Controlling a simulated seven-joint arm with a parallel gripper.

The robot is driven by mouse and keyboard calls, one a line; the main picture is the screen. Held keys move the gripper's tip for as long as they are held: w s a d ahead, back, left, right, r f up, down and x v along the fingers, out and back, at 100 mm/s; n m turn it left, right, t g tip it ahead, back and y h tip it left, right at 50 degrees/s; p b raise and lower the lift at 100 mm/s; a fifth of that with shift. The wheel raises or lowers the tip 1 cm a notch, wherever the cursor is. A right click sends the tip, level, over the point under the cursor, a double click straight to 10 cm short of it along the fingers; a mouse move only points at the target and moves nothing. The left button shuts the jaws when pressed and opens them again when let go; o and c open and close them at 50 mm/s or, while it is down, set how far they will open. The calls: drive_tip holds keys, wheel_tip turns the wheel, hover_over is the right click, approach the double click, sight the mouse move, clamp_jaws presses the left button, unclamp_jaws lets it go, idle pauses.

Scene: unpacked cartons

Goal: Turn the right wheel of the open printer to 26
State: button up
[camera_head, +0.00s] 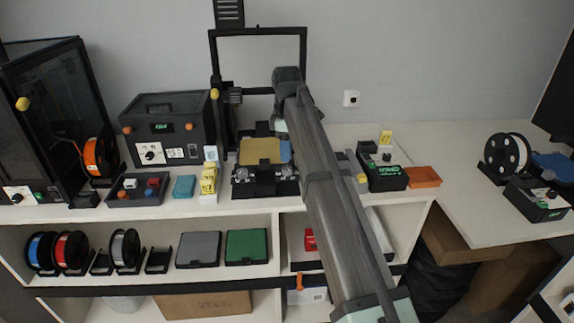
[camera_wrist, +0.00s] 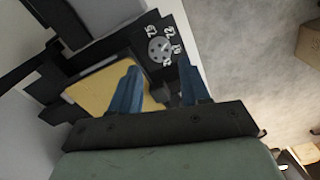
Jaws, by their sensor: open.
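The open printer (camera_head: 213,63) has a black upright frame and a yellow bed (camera_head: 262,151), which also shows in the wrist view (camera_wrist: 105,90). Its left wheel (camera_head: 240,177) and right wheel (camera_head: 287,171) sit at the front edge, below the bed. In the wrist view the right wheel (camera_wrist: 159,50) is a small grey disc with white numbers around it; its setting is too small to read surely. My gripper (camera_head: 284,156) is over the right side of the bed. In the wrist view its blue fingers (camera_wrist: 159,66) are open and apart, with nothing between them.
A black box with a dial (camera_head: 168,122) and yellow blocks (camera_head: 208,181) stand left of the printer. A black device with a green display (camera_head: 388,182) and an orange tray (camera_head: 424,177) stand right. The shelf below holds spools (camera_head: 72,250) and cases.

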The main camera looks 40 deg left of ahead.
sight(287, 168)
drive_tip(key=shift+f, duration=3)
drive_tip(key=c, duration=0.8)
